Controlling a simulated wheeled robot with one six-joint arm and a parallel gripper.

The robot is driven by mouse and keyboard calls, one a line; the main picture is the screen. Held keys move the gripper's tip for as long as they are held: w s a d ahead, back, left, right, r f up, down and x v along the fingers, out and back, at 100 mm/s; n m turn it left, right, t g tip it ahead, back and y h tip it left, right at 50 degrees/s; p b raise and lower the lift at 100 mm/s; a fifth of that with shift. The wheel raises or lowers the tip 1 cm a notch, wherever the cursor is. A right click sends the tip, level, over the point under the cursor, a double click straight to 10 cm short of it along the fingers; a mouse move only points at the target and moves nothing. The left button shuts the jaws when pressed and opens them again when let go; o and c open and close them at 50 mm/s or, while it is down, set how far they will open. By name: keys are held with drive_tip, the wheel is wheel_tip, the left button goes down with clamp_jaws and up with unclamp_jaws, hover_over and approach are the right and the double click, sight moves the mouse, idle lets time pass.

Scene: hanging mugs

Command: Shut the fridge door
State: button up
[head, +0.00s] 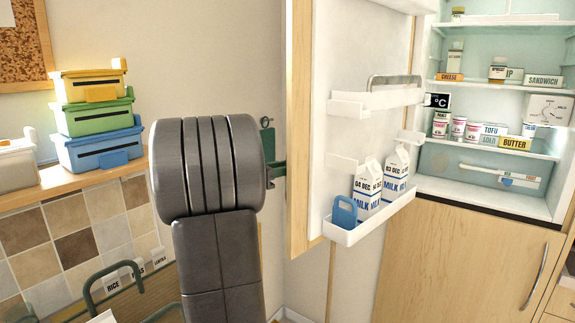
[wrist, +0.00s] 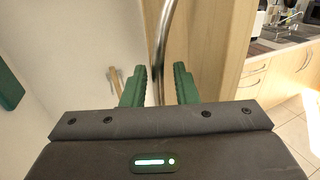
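The fridge door (head: 333,60) stands wide open in the head view, its white inner side with shelves facing me. The open fridge (head: 480,190) is to its right. The wrist view shows the wooden outer face of the door (wrist: 215,40) and a curved metal handle (wrist: 163,35). My gripper (wrist: 161,78) has its two green fingers apart, one on each side of the handle, with gaps showing; whether either finger touches it I cannot tell. In the head view my arm hides most of the gripper, and only a green part shows beside the door's edge.
The door shelf (head: 365,222) holds milk cartons (head: 368,183) and a blue item (head: 345,212). A wall is close behind the gripper. Counters and tiled floor (wrist: 295,120) show at right in the wrist view.

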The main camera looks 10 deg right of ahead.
drive_tip(key=shift+w+d, duration=0.25)
drive_tip(key=shift+d, duration=0.45)
clamp_jaws()
